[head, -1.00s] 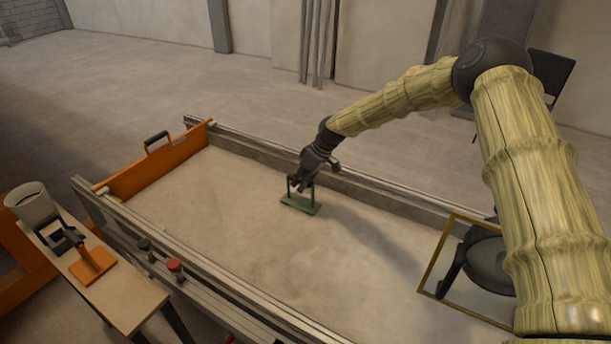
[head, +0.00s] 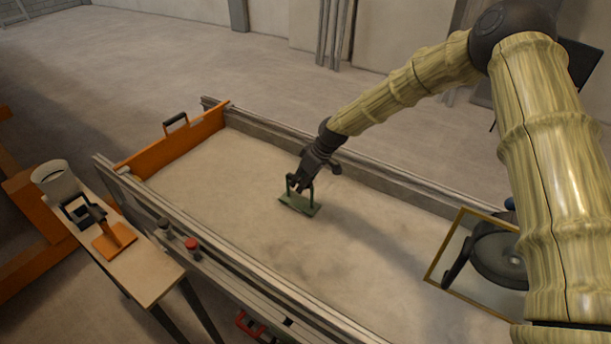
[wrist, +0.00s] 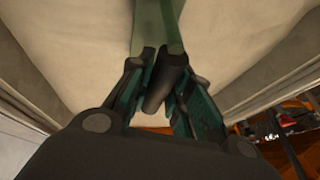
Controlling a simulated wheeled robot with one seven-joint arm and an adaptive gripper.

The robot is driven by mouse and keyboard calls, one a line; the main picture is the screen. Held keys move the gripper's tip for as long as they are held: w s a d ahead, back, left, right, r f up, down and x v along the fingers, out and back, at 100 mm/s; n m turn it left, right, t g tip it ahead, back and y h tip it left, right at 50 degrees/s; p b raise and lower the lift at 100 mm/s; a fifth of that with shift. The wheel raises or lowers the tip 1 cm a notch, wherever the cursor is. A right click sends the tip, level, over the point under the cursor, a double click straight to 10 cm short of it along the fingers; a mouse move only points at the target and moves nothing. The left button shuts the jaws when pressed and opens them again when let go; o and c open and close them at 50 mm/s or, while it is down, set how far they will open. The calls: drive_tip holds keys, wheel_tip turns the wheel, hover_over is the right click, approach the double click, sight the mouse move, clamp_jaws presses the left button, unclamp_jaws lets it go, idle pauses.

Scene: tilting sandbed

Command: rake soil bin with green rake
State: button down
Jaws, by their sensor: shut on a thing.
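The green rake (head: 299,204) is in the soil bin, with its flat green head low at the sand and its two side arms rising to a dark handle. My gripper (head: 301,181) is shut on that handle from above. In the wrist view my gripper (wrist: 162,85) has its fingers on both sides of the dark handle of the rake (wrist: 157,28). The soil bin (head: 190,238) is a long bed of pale sand between grey rails. I cannot tell whether the rake head touches the sand.
An orange end board (head: 180,146) with a black handle closes the bin's far left end. A side table (head: 150,275) at left holds a white cup (head: 57,182) and an orange-based tool (head: 114,240). A yellow-edged clear panel (head: 462,273) stands at the right. Open sand surrounds the rake.

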drive_tip(key=shift+s+a+p, duration=1.85)
drive_tip(key=shift+s+a, duration=3.55)
drive_tip(key=shift+s, duration=2)
wheel_tip(320, 180, up, 12)
drive_tip(key=p, duration=0.5)
drive_tip(key=shift+f+p, duration=0.25)
drive_tip(key=shift+p, duration=0.05)
drive_tip(key=shift+s, duration=0.1)
